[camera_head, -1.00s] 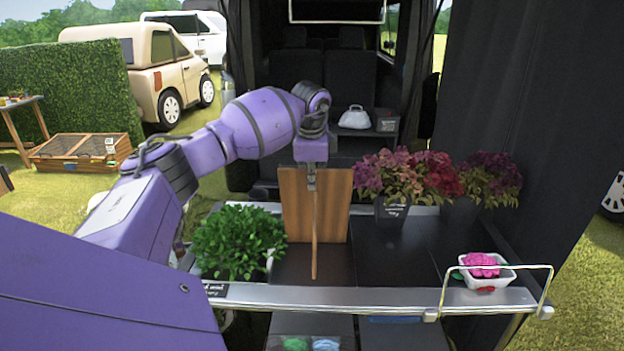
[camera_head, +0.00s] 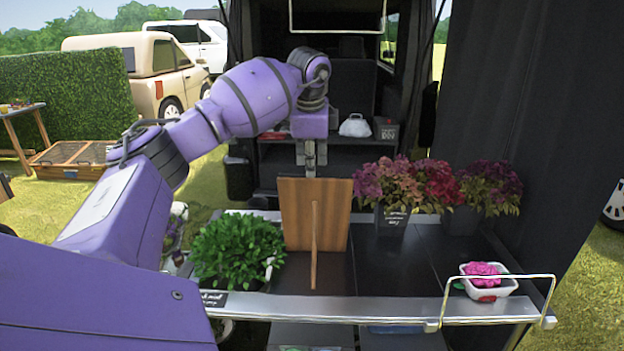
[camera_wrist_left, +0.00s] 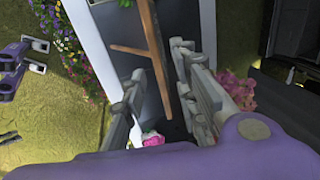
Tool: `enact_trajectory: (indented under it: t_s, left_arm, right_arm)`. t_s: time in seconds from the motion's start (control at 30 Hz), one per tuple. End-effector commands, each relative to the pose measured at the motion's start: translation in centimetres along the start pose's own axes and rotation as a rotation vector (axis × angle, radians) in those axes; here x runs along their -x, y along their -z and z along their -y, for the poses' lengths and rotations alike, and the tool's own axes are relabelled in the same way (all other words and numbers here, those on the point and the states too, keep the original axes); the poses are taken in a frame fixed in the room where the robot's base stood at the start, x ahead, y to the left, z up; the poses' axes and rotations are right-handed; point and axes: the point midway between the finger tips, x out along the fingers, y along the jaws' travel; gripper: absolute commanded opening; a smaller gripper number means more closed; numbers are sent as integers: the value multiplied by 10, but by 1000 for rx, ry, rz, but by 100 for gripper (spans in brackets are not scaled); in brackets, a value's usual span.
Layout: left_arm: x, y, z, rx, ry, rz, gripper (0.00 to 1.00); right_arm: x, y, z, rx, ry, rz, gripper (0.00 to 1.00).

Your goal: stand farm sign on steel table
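The farm sign (camera_head: 333,214), a brown wooden board with a thin rear leg, stands leaning on the steel table (camera_head: 330,308), between the green plant and the dark red flowers. Its front face is turned away from the head view. My left gripper (camera_head: 310,170) is just above the sign's top edge, pointing down. In the left wrist view the left gripper's fingers (camera_wrist_left: 158,65) are apart with nothing between them, and part of the wooden sign (camera_wrist_left: 154,40) shows beyond the tips. My right gripper is not in view.
A leafy green plant (camera_head: 236,250) stands left of the sign. Potted red and purple flowers (camera_head: 395,185) stand to the right. A white dish with a pink flower (camera_head: 486,278) sits at the front right by a raised rail. Dark tabletop is clear between.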

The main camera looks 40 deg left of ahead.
Motion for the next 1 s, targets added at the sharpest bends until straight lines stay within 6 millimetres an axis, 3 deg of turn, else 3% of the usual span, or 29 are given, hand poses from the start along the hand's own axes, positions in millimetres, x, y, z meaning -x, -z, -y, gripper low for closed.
enact_trajectory:
  t_s: [0.1, 0.3, 0.87, 1.0]
  left_arm:
    - [18, 1, 0, -1, 0, 0, 28]
    - [31, 0, 0, -1, -1, 1, 28]
    - [32, 0, 0, -3, -1, 1, 28]
    - [32, 4, 3, -83, 15, -17, 28]
  right_arm:
    - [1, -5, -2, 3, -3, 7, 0]
    - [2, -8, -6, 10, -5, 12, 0]
    - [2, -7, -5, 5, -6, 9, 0]
    - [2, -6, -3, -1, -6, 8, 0]
